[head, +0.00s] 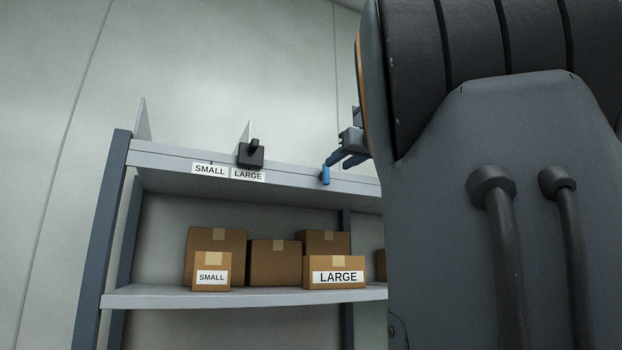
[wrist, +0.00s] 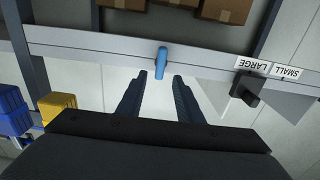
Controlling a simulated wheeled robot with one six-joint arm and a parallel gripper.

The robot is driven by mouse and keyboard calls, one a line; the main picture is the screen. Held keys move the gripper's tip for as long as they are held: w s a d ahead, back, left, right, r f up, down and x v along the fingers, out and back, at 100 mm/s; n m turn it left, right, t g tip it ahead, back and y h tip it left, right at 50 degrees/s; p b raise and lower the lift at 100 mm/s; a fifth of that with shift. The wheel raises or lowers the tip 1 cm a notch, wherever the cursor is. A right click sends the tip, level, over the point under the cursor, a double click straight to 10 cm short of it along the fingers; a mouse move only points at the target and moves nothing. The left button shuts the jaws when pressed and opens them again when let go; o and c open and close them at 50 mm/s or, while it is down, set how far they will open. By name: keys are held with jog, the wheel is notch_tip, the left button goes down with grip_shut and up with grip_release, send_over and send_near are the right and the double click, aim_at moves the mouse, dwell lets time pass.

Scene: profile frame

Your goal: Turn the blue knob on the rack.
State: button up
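The blue knob (head: 326,175) is a small upright blue handle on the front edge of the upper shelf, right of the LARGE label. It also shows in the wrist view (wrist: 161,62), top centre. My gripper (wrist: 159,77) is open, its two dark fingers spread apart with nothing between them. The knob lies just beyond the fingertips and is roughly centred between them. In the head view, my gripper (head: 342,158) is close beside the knob, partly hidden behind my arm. Whether a finger touches the knob cannot be told.
The rack's upper shelf edge (head: 290,178) carries SMALL and LARGE labels and a black block (head: 251,154). Cardboard boxes (head: 274,262) stand on the shelf below. Blue bins (wrist: 12,110) and a yellow bin (wrist: 58,105) show at left in the wrist view.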

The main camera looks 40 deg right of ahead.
aim_at(328, 171)
jog(key=p+x, duration=0.2)
jog(key=x, duration=0.5)
jog(key=shift+f, duration=0.1)
jog(key=shift+c, duration=0.5)
grip_shut()
